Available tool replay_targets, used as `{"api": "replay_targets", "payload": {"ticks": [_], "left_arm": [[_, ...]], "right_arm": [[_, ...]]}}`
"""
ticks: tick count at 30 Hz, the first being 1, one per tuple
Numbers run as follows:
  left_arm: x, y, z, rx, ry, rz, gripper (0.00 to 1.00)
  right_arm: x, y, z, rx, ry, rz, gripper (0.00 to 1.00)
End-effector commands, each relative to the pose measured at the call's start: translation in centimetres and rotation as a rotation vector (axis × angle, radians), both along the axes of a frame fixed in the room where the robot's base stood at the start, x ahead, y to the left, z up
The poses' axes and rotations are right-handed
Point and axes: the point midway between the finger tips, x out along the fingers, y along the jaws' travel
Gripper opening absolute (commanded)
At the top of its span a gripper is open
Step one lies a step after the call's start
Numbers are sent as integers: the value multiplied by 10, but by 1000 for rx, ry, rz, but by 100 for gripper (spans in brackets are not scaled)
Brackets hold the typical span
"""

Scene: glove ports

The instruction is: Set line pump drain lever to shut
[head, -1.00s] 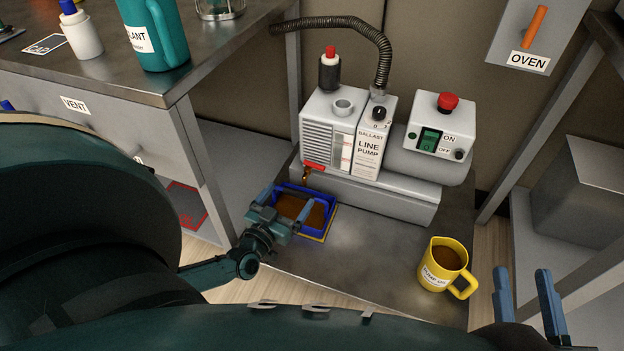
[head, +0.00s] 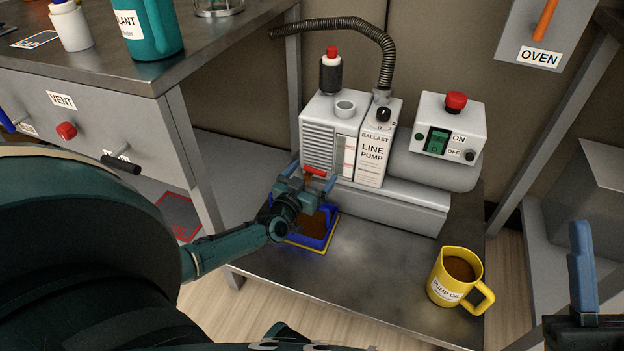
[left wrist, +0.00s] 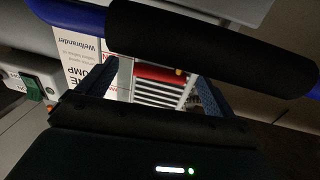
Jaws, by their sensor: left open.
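The line pump (head: 372,160) stands on a low metal bench. Its red drain lever (head: 315,171) is at the lower left front of the pump and lies roughly crosswise. My left gripper (head: 306,182) is open at the lever. In the left wrist view the red lever (left wrist: 158,74) shows between the two spread fingers, before the slatted pump front. I cannot tell whether a finger touches it. A blue tray (head: 327,241) with brown liquid sits below the lever, partly hidden by my gripper. My right gripper (head: 581,268) is at the lower right, its opening unclear.
A yellow mug (head: 448,277) of brown liquid stands at the bench's right front. A switch box (head: 448,132) and a black hose (head: 345,25) are near the pump. A bench with a VENT panel (head: 62,100) is at left. Bare bench lies between tray and mug.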

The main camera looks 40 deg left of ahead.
Motion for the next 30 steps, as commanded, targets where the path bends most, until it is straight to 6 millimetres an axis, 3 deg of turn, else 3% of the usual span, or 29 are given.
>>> {"api": "replay_targets", "payload": {"ticks": [10,26,30], "left_arm": [[4,0,0,1,0,-1,91],[3,0,0,1,0,0,48],[4,0,3,-2,-1,21,48]], "right_arm": [[-1,0,3,-3,-21,0,36],[-1,0,3,-1,-20,1,36],[0,0,8,-1,-8,2,36]]}}
